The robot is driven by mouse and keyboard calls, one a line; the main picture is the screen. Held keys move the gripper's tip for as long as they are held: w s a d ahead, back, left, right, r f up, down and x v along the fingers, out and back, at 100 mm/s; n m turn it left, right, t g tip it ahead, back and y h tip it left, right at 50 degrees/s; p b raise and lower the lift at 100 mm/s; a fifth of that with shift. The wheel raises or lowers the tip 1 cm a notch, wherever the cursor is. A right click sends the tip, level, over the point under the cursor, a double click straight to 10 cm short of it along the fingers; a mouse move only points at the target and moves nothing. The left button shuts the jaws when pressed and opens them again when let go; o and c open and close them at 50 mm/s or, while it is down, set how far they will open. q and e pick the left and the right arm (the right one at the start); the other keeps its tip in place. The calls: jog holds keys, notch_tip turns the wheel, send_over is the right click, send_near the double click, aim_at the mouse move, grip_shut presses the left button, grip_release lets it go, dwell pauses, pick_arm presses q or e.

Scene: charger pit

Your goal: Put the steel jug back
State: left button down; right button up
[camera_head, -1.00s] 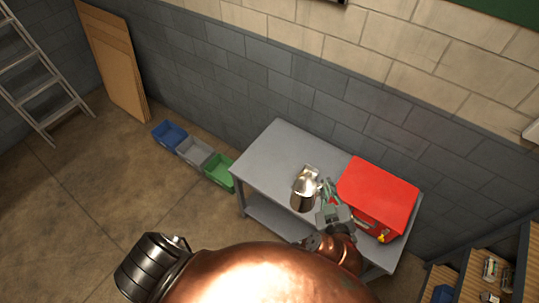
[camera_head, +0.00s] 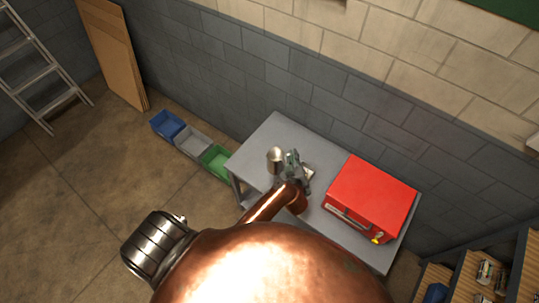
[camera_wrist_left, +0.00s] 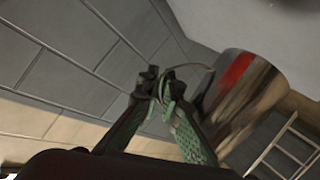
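The steel jug (camera_head: 275,158) is a shiny metal vessel over the left part of the grey table (camera_head: 262,142). My left gripper (camera_head: 291,158) is just right of it, at its handle. In the left wrist view, the jug (camera_wrist_left: 240,98) fills the right side, with a red reflection on it. There the green-padded fingers (camera_wrist_left: 160,84) of my left gripper are close together, shut on the jug's thin curved handle. Whether the jug's base touches the table I cannot tell. My right gripper is not in view.
A red toolbox (camera_head: 372,193) stands on the table's right part. A small metallic item (camera_head: 308,173) lies just right of my gripper, partly hidden. Blue, grey and green bins (camera_head: 193,143) stand on the floor left of the table. The table's back left corner is clear.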

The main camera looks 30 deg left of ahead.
pick_arm(q)
jog(key=w+a+f+b, duration=0.2)
jog(key=w+a+f, duration=0.1)
jog(key=f, duration=0.1)
jog(key=w+a+f+b, duration=0.1)
jog(key=w+a+f, duration=0.1)
jog(key=a+f, duration=0.2)
jog(key=w+a+f+b, duration=0.2)
jog(key=w+a+f, duration=0.1)
jog(key=f, duration=0.2)
jog(key=shift+w+a+f+b, duration=0.1)
jog(key=shift+w+a+b, duration=0.2)
jog(key=shift+b, duration=0.05)
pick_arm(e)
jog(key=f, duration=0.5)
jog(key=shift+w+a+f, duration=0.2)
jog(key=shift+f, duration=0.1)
pick_arm(q)
jog(key=c, duration=2.2)
grip_release()
jog(key=shift+c, duration=0.2)
jog(key=shift+o, duration=0.4)
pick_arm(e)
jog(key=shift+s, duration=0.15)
